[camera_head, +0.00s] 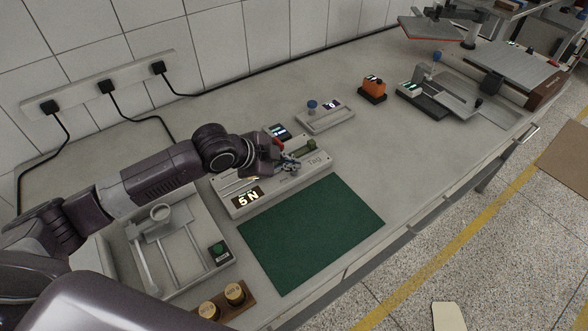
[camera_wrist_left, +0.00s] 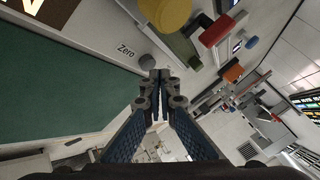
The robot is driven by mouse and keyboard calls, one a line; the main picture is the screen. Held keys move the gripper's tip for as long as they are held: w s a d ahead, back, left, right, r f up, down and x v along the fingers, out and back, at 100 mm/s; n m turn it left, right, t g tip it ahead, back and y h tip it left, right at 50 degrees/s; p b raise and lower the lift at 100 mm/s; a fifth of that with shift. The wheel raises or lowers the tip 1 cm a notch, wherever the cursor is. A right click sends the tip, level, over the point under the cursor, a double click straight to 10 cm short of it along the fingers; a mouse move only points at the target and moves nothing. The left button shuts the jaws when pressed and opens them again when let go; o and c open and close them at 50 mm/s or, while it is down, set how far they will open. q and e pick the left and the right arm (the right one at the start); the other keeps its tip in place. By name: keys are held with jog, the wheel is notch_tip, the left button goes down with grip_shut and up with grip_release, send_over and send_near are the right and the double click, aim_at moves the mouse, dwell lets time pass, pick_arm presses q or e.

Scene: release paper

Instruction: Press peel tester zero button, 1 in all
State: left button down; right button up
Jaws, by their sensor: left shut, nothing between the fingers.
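The peel tester (camera_head: 237,208) is a pale box with a lit "5 N" display (camera_head: 247,196) on its front, at the middle of the head view. My left gripper (camera_head: 291,163) is over the right part of its top, with its fingers shut and empty. In the left wrist view, a small grey round button (camera_wrist_left: 147,61) sits beside the printed word "Zero" on the tester's pale face. The left fingertips (camera_wrist_left: 160,76) are close beside this button in that picture; I cannot tell whether they touch it. In the head view the button cannot be made out. My right gripper is not in view.
A green mat (camera_head: 310,235) lies in front of the tester. A pale tray with rails (camera_head: 180,245) is at the left. A white device with a blue knob (camera_head: 325,118) and an orange block (camera_head: 373,88) stand behind to the right. Bare bench lies right of the mat.

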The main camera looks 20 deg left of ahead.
aim_at(292, 173)
pick_arm(q)
jog(key=shift+f, duration=0.65)
dwell(0.9)
jog(key=shift+r+p, duration=1)
jog(key=shift+p, duration=0.05)
notch_tip(292, 173, up, 5)
jog(key=p, duration=0.5)
dwell(0.7)
